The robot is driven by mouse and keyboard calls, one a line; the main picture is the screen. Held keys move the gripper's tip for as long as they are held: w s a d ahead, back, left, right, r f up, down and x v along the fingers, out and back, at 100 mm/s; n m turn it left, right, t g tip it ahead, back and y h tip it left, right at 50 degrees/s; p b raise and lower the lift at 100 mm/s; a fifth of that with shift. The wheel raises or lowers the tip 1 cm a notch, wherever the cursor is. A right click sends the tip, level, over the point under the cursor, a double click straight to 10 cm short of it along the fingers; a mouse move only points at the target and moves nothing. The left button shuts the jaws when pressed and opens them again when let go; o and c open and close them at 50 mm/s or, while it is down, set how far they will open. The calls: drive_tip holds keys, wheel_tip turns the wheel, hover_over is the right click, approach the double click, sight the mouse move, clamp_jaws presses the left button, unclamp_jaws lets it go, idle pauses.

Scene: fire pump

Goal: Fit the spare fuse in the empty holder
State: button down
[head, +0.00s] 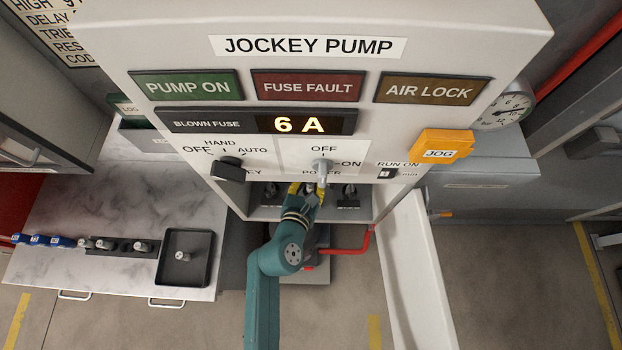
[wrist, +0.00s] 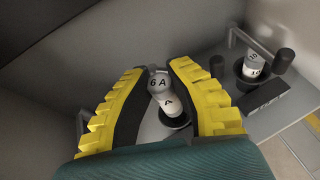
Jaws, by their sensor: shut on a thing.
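My gripper (head: 304,196) reaches into the open compartment (head: 238,203) under the jockey pump panel. In the wrist view its yellow fingers (wrist: 160,98) are closed around a pale fuse (wrist: 158,84) marked "6 A". The fuse's lower end is at a dark round holder (wrist: 176,120); I cannot tell how deep it sits. To the right, another holder (wrist: 243,84) has a pale fuse (wrist: 256,64) standing in it. The panel's amber display (head: 298,125) reads "6 A" beside "BLOWN FUSE". In the head view the held fuse is hidden by my gripper.
Panel switches, including the grey power handle (head: 321,170), hang just above my gripper. A white door (head: 418,270) stands open at the right. The marble bench (head: 110,190) holds a fuse rack (head: 112,246) and a dark tray (head: 186,280) with one fuse (head: 183,256).

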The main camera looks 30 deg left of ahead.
sight(310, 190)
drive_tip(key=shift+f+b, duration=0.65)
drive_tip(key=shift+f, duration=0.2)
drive_tip(key=shift+f+p, duration=0.1)
drive_tip(key=shift+p, duration=0.25)
idle(0.7)
drive_tip(key=shift+f+b, duration=0.5)
drive_tip(key=shift+f, duration=0.2)
drive_tip(key=c, duration=1)
unclamp_jaws()
drive_tip(key=v, duration=1.2)
